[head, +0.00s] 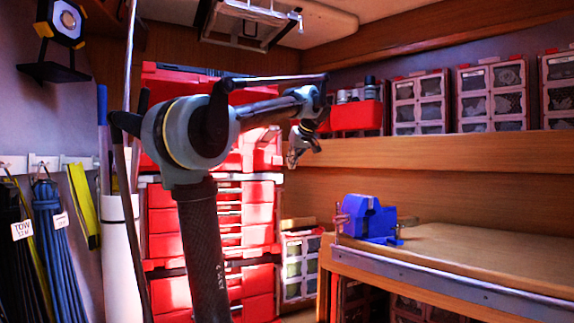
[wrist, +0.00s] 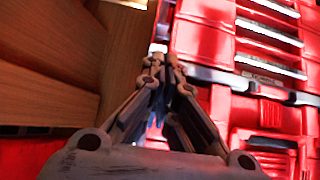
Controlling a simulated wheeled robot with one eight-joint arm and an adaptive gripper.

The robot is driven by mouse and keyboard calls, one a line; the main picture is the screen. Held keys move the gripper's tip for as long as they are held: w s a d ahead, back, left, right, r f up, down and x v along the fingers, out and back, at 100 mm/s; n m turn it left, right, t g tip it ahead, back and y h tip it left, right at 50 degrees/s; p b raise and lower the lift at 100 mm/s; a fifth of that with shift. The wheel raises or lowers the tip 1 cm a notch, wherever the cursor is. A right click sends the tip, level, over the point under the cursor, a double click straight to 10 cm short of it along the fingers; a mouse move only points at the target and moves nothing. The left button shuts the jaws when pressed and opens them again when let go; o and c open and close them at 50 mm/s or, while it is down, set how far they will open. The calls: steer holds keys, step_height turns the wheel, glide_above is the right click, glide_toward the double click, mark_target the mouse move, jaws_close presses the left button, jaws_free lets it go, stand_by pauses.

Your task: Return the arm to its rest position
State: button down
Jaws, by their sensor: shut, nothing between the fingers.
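My gripper (head: 291,160) hangs in the air in the middle of the head view, at the end of my raised arm. It is in front of the red drawer stack (head: 262,200) and left of the wooden shelf edge. In the wrist view my gripper (wrist: 163,66) has its fingertips together, with nothing between them. The red drawers (wrist: 262,115) fill the right side of that view, and brown wooden boards (wrist: 50,70) fill the left. My arm hides part of the drawer stack in the head view.
A wooden workbench (head: 470,250) with a blue vise (head: 370,220) stands at the right. A shelf (head: 430,146) above holds drawer cabinets (head: 420,102) and a red bin (head: 356,117). Coiled blue lines (head: 55,235) hang at the left near a white cylinder (head: 120,255).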

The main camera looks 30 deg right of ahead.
steer(key=s+a+f+n+g+y, duration=0.1)
steer(key=s+a+f+g, duration=0.1)
steer(key=a+f, duration=1)
steer(key=s+a+f+g+y, duration=0.1)
steer(key=a+f+g, duration=0.1)
steer(key=a+f, duration=0.95)
steer(key=s+a+f+g, duration=0.1)
steer(key=s+a+f, duration=0.4)
steer(key=f, duration=0.4)
steer(key=s+a+f+g, duration=0.1)
steer(key=s+a+f, duration=0.4)
steer(key=s+f, duration=0.3)
steer(key=s+a+f+h, duration=0.1)
steer(key=s+a+f, duration=0.5)
steer(key=f, duration=0.4)
steer(key=shift+s+g, duration=0.25)
steer(key=shift+g, duration=0.15)
steer(key=shift+a+f, duration=0.1)
